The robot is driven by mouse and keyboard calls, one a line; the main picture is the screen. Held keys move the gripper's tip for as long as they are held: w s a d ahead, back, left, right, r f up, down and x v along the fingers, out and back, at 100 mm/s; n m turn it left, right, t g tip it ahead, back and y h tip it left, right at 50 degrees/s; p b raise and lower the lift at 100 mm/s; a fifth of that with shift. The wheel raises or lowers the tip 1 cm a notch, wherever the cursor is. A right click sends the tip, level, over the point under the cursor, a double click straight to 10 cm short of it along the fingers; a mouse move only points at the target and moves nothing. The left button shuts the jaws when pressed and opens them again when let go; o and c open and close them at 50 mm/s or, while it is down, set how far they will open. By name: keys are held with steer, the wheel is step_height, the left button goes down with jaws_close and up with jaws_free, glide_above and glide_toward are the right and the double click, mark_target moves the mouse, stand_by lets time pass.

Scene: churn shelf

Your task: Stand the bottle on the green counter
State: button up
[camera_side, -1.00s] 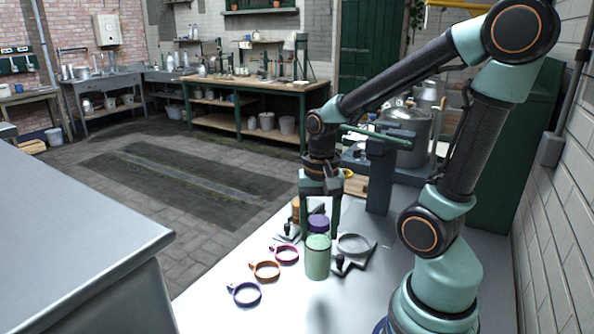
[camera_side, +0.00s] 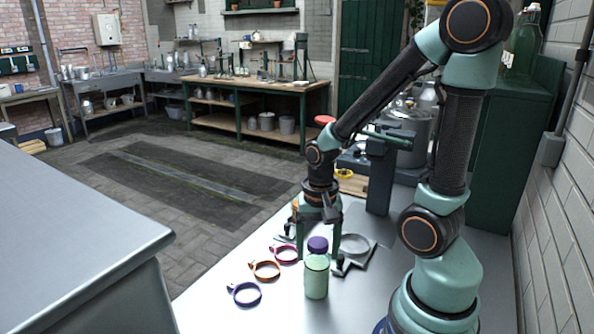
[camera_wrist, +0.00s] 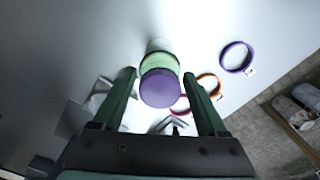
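The bottle (camera_side: 317,280) is pale green with a purple cap and stands upright on the pale work table (camera_side: 220,300). In the wrist view its purple cap (camera_wrist: 160,90) faces the camera. My gripper (camera_side: 318,254) is open, pointing down, with its fingers on either side of the bottle's upper part. In the wrist view my gripper (camera_wrist: 160,73) shows gaps between both fingers and the bottle. A dark green counter (camera_side: 520,95) stands at the right by the brick wall; my arm hides part of it.
Purple (camera_side: 245,293), orange (camera_side: 265,271) and magenta (camera_side: 285,254) rings lie left of the bottle. A grey holder (camera_side: 355,245) with a round opening is close on its right. A dark post (camera_side: 380,175) and metal vessel (camera_side: 410,135) stand behind. Green glassware (camera_side: 524,42) sits on the green counter.

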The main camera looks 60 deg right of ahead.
steer(key=shift+o, duration=0.3)
step_height(320, 180, up, 12)
steer(key=w+a+r+n+t, duration=0.3)
steer(key=a+n, duration=0.4)
steer(key=n, duration=0.4)
steer(key=w+t, duration=0.1)
steer(key=t, duration=0.1)
steer(key=shift+w+r+t, duration=0.15)
steer(key=shift+w+t, duration=0.1)
steer(key=shift+t, duration=0.05)
